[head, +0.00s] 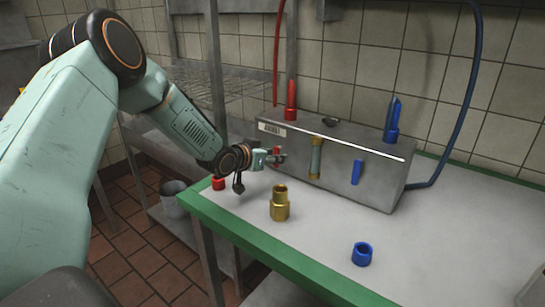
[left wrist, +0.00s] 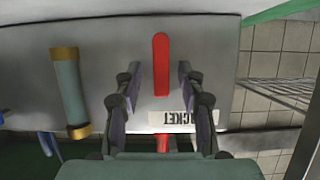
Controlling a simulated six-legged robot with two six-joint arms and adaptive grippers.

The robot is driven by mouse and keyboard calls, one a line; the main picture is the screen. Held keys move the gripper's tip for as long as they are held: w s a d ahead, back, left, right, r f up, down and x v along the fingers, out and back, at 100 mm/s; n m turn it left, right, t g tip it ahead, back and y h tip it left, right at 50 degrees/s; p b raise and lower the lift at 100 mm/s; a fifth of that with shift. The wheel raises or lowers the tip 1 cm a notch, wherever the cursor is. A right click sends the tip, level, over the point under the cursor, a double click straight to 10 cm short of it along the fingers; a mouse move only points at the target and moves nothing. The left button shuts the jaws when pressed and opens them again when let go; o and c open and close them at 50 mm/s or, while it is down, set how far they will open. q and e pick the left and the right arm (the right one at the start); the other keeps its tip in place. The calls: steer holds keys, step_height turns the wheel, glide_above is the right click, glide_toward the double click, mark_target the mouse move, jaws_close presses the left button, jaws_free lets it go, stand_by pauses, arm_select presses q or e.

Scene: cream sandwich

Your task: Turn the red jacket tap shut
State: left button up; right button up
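The red jacket tap is a red lever (left wrist: 161,65) on the front of a grey metal box (head: 345,150). In the left wrist view it stands straight along the picture's height, roughly parallel to the sight tube. My left gripper (left wrist: 158,82) is open, with one finger on each side of the lever and a gap showing on both sides. In the head view my left gripper (head: 274,158) is at the box's left front and hides most of the red lever. A label (left wrist: 185,120) reading "JACKET" upside down is beside the lever. My right gripper is out of view.
The box carries a sight tube (head: 315,158), a blue lever (head: 357,172), a red hose fitting (head: 291,100) and a blue one (head: 392,122). A brass fitting (head: 280,204), a red cap (head: 218,183) and a blue cap (head: 362,254) stand on the green-edged table (head: 430,255).

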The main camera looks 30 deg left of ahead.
arm_select(q)
steer(key=shift+c, duration=0.7)
steer(key=shift+s+a+r, duration=0.1)
steer(key=shift+s+a, duration=0.05)
steer(key=shift+s, duration=0.1)
steer(key=c, duration=0.4)
jaws_close()
